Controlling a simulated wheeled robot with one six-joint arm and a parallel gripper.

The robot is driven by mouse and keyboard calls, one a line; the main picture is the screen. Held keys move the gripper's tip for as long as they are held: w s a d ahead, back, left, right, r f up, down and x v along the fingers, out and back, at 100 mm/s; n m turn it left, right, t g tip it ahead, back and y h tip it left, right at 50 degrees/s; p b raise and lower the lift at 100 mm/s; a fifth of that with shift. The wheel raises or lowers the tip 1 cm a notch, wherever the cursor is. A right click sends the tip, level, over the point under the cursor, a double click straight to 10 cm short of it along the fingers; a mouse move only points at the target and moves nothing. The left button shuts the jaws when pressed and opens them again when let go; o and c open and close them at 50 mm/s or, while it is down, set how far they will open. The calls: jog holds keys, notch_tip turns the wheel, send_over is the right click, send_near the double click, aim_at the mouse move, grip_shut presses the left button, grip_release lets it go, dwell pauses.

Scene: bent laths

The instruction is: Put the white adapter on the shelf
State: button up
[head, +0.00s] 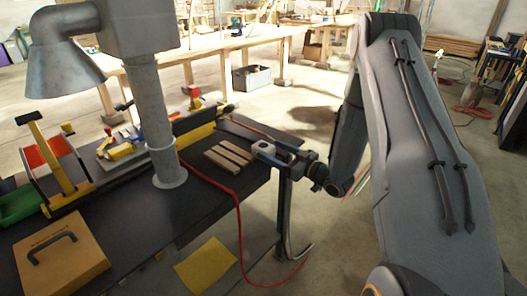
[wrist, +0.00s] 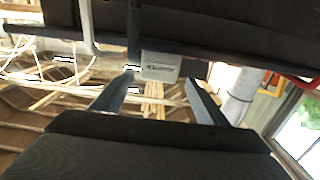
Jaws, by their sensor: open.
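The white adapter (wrist: 160,65) is a small pale block with dark print on its face. In the wrist view it is at the upper middle, against the dark edge above it. My gripper (wrist: 161,78) is open, with one finger to each side of the adapter in the picture. I cannot tell whether either finger touches it. In the head view my gripper (head: 266,151) is at the right edge of the dark table. The adapter cannot be made out clearly there. I cannot pick out a shelf for certain in either view.
The dark table (head: 130,225) carries a grey column (head: 152,105), pale wooden slats (head: 229,155), a cardboard box (head: 55,255) with a dark handle, and several tools. A red hose (head: 238,215) hangs over its edge. Wooden benches (head: 215,45) and a crate (head: 251,78) stand behind.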

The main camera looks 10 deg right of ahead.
aim_at(263, 145)
jog(key=shift+p+x, duration=1)
jog(key=shift+x, duration=1.65)
jog(key=shift+d+f, duration=0.1)
jog(key=c, duration=1.3)
